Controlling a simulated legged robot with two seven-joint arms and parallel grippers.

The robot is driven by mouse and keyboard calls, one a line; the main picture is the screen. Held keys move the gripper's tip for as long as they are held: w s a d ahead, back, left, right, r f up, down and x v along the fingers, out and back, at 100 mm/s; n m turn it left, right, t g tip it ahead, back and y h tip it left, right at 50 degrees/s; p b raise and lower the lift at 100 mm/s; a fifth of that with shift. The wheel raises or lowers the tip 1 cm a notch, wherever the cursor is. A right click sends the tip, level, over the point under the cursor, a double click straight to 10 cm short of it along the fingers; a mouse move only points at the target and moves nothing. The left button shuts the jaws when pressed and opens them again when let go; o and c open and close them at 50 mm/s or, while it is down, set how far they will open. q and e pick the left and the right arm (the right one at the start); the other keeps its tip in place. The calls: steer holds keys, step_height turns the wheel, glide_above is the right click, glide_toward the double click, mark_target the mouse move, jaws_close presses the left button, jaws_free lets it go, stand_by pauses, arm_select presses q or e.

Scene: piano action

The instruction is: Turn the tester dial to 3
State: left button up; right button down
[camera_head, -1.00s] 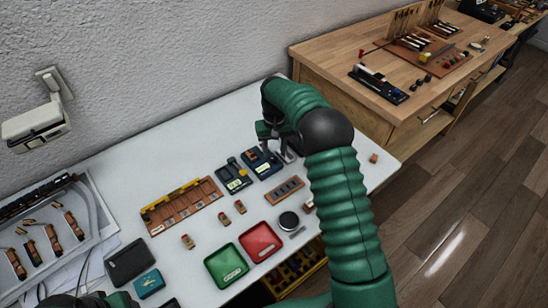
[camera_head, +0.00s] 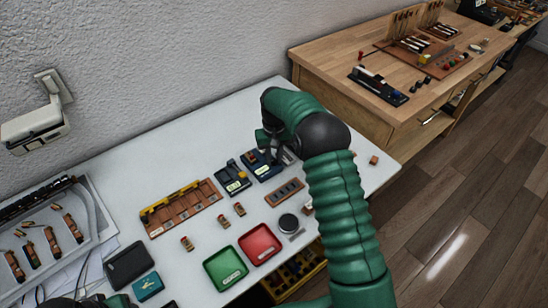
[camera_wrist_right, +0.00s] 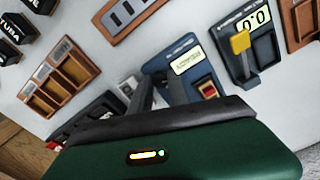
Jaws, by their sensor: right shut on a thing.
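The tester appears to be the dark blue box (camera_head: 264,170) near the middle of the white bench; in the right wrist view it (camera_wrist_right: 180,50) has a lit display and a red-brown switch. My right gripper (camera_head: 273,150) is down at the tester's far right part. In the right wrist view its dark fingers (camera_wrist_right: 147,92) are at the tester's left side, shut on what seems to be the dial. The fingers and wrist hide the dial, so its setting cannot be read. Part of my left arm shows at the bottom left edge; its jaws cannot be made out.
A gauge with a yellow-tipped lever (camera_wrist_right: 240,42) and a display reading 0.0 stands beside the tester. A slotted wooden block (camera_head: 285,192), a red tray (camera_head: 260,243), a green tray (camera_head: 225,268) and a round dark tin (camera_head: 288,222) lie nearer.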

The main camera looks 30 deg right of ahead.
arm_select(q)
steer(key=shift+r, duration=0.1)
arm_select(e)
steer(key=shift+r+m+p, duration=0.15)
steer(key=shift+m+p, duration=0.85)
steer(key=shift+p, duration=0.1)
steer(key=shift+m+p, duration=1)
steer(key=shift+m, duration=0.2)
steer(key=m+p, duration=0.1)
steer(key=m, duration=0.1)
steer(key=shift+m, duration=0.4)
steer(key=m+p, duration=0.2)
steer(key=m, duration=0.1)
steer(key=shift+m, duration=0.3)
steer(key=m+p, duration=0.1)
steer(key=m, duration=0.5)
steer(key=shift+p, duration=0.3)
steer(key=m, duration=0.3)
steer(key=shift+m, duration=0.4)
arm_select(q)
steer(key=w+v, duration=0.2)
steer(key=v, duration=0.7)
steer(key=shift+r+p, duration=0.3)
steer(key=shift+p, duration=0.1)
arm_select(e)
steer(key=shift+m, duration=1.6)
